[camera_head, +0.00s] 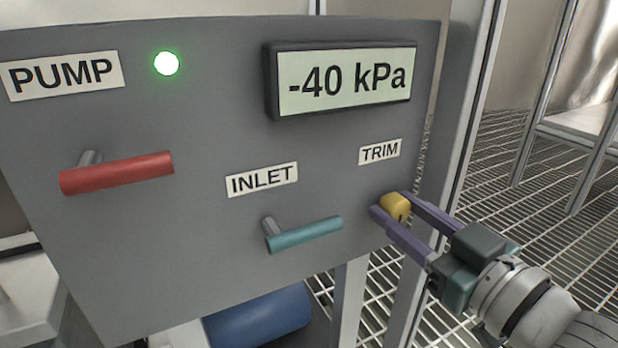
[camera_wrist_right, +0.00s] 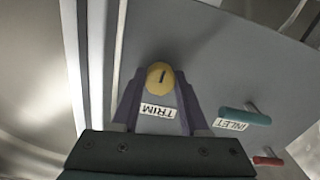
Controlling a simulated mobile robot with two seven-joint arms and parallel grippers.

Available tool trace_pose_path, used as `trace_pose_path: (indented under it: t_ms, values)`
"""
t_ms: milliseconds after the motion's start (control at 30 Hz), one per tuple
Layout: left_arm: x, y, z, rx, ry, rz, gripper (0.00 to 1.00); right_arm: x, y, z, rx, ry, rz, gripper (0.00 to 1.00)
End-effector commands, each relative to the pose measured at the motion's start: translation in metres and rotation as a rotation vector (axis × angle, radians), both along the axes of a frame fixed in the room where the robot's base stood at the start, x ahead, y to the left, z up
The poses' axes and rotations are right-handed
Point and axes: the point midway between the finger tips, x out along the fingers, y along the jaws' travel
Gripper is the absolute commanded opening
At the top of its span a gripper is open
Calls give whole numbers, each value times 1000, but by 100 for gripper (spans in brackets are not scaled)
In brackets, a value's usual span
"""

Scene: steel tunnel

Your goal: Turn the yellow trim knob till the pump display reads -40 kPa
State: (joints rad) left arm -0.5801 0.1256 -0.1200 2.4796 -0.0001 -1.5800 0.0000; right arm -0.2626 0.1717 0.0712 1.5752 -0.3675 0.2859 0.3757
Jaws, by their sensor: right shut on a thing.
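The yellow trim knob (camera_head: 395,207) is on the lower right of the grey pump panel, below the TRIM label (camera_head: 380,151). My right gripper (camera_head: 390,204) is shut on the knob, one purple finger on each side. In the right wrist view the knob (camera_wrist_right: 160,76) sits between the fingertips and shows a dark mark on its face. The pump display (camera_head: 345,79) at the upper right of the panel reads -40 kPa. My left gripper is not in view.
A red handle (camera_head: 117,173) is at the panel's left, and a teal handle (camera_head: 305,234) below the INLET label is left of the knob. A green light (camera_head: 166,63) is lit. A blue cylinder (camera_head: 258,316) lies below the panel. Grating floor (camera_head: 500,190) is open at right.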

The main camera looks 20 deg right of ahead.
Motion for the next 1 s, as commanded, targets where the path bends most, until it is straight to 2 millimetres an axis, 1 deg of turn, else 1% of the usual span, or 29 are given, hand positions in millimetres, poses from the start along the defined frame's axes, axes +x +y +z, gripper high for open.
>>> trace_pose_path:
  t_ms: [33, 300, 333, 567, 867, 967, 1000]
  values:
    - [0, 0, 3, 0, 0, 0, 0, 0, 0, 2, -15, -1, 0, 0]
    - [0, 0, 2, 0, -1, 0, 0, 0, 0, 0, -21, -4, 0, 0]
    - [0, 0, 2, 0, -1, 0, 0, 0, 0, 0, -21, -4, 0, 47]
    - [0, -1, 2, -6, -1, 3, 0, 0, 0, 0, -20, -4, 0, 73]
    - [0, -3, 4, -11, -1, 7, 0, -2, 0, 1, -20, -2, 0, 74]
    - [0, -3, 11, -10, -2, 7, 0, -13, -1, 2, -19, 0, -1, 74]
    - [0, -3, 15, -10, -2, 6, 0, -19, -2, 3, -19, 2, -2, 74]
